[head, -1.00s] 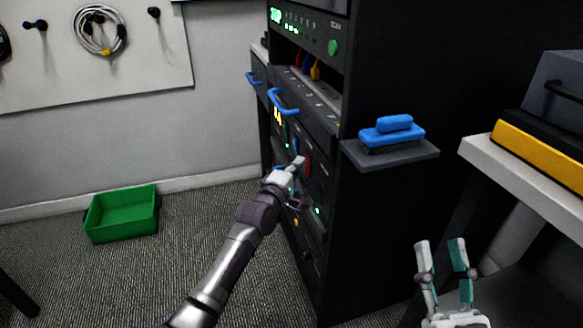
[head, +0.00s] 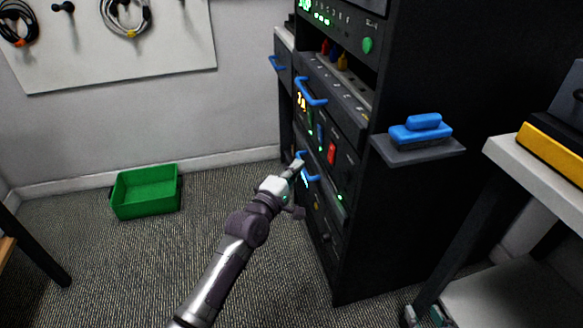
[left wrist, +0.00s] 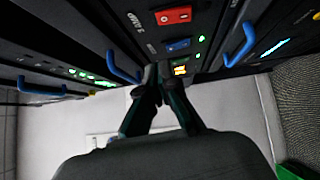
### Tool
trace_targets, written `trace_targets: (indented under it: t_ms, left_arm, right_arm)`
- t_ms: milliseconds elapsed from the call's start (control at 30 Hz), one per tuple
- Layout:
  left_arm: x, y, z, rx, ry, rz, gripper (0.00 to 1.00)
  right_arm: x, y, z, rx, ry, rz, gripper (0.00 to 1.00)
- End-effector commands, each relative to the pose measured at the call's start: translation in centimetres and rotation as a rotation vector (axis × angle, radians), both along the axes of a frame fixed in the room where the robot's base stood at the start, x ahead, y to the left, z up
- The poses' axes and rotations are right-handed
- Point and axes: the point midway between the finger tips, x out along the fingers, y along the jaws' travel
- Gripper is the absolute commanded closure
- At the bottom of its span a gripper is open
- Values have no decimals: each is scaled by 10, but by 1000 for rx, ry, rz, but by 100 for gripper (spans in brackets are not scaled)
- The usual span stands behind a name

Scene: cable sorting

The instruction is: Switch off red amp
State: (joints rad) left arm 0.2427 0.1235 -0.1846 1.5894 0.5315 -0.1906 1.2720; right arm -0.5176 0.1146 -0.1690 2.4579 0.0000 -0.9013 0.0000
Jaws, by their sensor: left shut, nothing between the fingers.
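The red rocker switch (head: 331,153) is on the front of the black rack, to the right of a blue rocker switch (head: 320,132). In the left wrist view the red switch (left wrist: 174,15) is at the top, with the blue switch (left wrist: 179,46) below it. My left gripper (head: 298,166) is in front of the rack, left of and slightly below the red switch in the head view, apart from it. Its fingers (left wrist: 158,75) are shut and empty. My right gripper (head: 426,315) is at the bottom edge, partly cut off, its tips apart and empty.
Blue handles (head: 311,92) stick out of the rack front near my left gripper. A blue object (head: 421,131) sits on a side shelf (head: 418,151) of the rack. A green bin (head: 147,190) is on the floor at left. A white table (head: 540,165) is at right.

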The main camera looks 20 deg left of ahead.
Motion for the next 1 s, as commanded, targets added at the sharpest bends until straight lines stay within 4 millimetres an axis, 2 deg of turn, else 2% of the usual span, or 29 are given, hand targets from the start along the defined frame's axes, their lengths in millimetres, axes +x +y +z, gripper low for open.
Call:
trace_targets:
  t_ms: [100, 233, 767, 867, 967, 1000]
  left_arm:
    - [-12, 3, 1, 0, 1, 0, 100]
    - [-17, 5, 2, 0, 1, 0, 100]
    - [-20, 4, 0, 9, 2, -2, 100]
    - [-36, -1, -10, 107, 18, -16, 100]
    - [-75, -12, -33, 359, 51, -56, 100]
    - [-95, -15, -42, 484, 65, -79, 100]
  right_arm:
    - [-11, -5, -10, -19, 82, -6, 60]
    - [-17, -7, -17, -30, 129, -9, 60]
    - [-19, -8, -19, -32, 141, -10, 60]
    - [-19, -8, -19, -32, 141, -10, 60]
    - [-19, -8, -19, -32, 141, -10, 60]
    - [-19, -8, -19, -32, 141, -10, 60]
